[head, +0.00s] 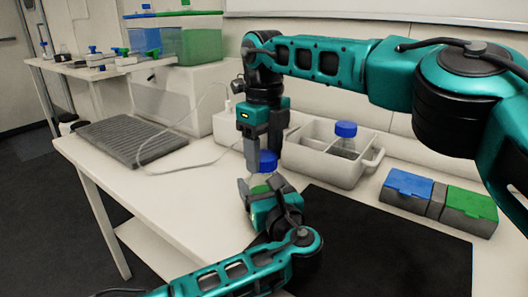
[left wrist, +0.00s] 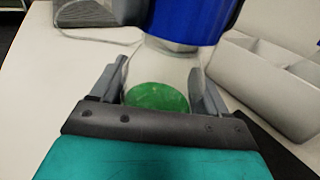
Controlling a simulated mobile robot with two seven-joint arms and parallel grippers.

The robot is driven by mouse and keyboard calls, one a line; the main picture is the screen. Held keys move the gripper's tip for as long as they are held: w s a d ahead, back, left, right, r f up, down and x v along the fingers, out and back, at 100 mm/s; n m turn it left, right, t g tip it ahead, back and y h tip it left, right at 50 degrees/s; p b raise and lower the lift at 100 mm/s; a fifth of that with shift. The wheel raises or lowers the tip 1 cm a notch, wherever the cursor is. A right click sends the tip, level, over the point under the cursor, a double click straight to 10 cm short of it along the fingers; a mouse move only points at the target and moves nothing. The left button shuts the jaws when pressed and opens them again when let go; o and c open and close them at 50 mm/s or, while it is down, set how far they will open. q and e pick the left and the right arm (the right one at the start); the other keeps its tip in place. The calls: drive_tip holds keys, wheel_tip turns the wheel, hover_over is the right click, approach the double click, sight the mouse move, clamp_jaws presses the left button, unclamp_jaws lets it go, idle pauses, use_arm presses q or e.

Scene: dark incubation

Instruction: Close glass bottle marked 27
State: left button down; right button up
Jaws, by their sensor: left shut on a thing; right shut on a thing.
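A clear glass bottle (head: 262,181) with green content stands upright between the two grippers; no number is readable on it. My left gripper (head: 260,186) is shut around its body from the front. The left wrist view shows the bottle (left wrist: 160,78) between the two grey fingers. A blue cap (head: 265,162) is at the bottle's mouth, and it also shows in the left wrist view (left wrist: 190,18). My right gripper (head: 263,156) points down from above and is shut on the cap. The cap sits at the neck; I cannot tell how tightly.
A white divided bin (head: 308,161) behind holds another blue-capped bottle (head: 345,140). A blue box (head: 407,187) and a green box (head: 468,207) stand at right. A dark mat (head: 400,250) lies in front. A grey ribbed pad (head: 130,140) and cable are at left.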

drive_tip(key=m, duration=0.5)
drive_tip(key=shift+m, duration=0.3)
drive_tip(key=m, duration=0.4)
drive_tip(key=o, duration=1.2)
drive_tip(key=shift+o, duration=0.2)
drive_tip(key=shift+r, duration=3.75)
use_arm(q)
unclamp_jaws()
